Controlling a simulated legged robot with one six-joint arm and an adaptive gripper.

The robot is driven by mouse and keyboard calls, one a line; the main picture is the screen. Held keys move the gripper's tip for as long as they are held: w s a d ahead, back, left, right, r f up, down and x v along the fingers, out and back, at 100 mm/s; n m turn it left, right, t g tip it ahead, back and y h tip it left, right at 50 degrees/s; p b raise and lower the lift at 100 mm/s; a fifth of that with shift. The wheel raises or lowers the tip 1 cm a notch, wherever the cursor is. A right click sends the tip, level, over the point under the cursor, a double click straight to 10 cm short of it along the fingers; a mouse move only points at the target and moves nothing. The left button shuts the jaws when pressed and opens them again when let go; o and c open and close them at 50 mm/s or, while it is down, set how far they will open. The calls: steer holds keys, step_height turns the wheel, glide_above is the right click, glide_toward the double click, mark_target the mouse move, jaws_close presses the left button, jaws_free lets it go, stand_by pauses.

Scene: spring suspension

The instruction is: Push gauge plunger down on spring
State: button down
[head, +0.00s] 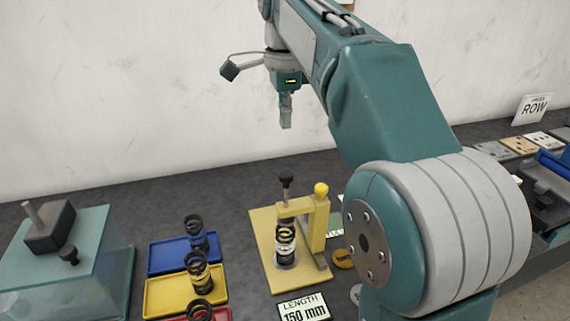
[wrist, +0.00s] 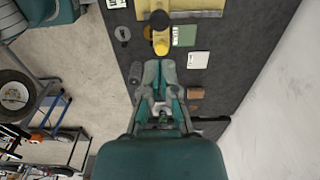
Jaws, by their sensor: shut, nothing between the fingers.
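The yellow gauge (head: 316,225) stands on the dark bench in the head view, with a black-knobbed plunger (head: 285,184) on top and a dark coil spring (head: 285,240) upright beneath its arm. A yellow knob (head: 321,189) tops its post. My gripper (head: 286,125) is shut and empty, pointing down, well above the gauge and apart from it. In the wrist view my gripper (wrist: 158,68) shows below the gauge's yellow knob (wrist: 161,45); the black plunger knob (wrist: 159,19) is at the top. The spring is hidden there.
Blue, yellow (head: 158,298) and red trays, each with a black spring, lie left of the gauge. A glass-like block with a dark weight (head: 50,228) stands far left. A "LENGTH 150 mm" sign (head: 303,307) is in front. A white wall is behind.

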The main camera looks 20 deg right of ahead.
mark_target(286, 173)
step_height(286, 173, down, 10)
steer(key=shift+d+f, duration=0.1)
steer(key=shift+f, duration=0.15)
stand_by(0.4)
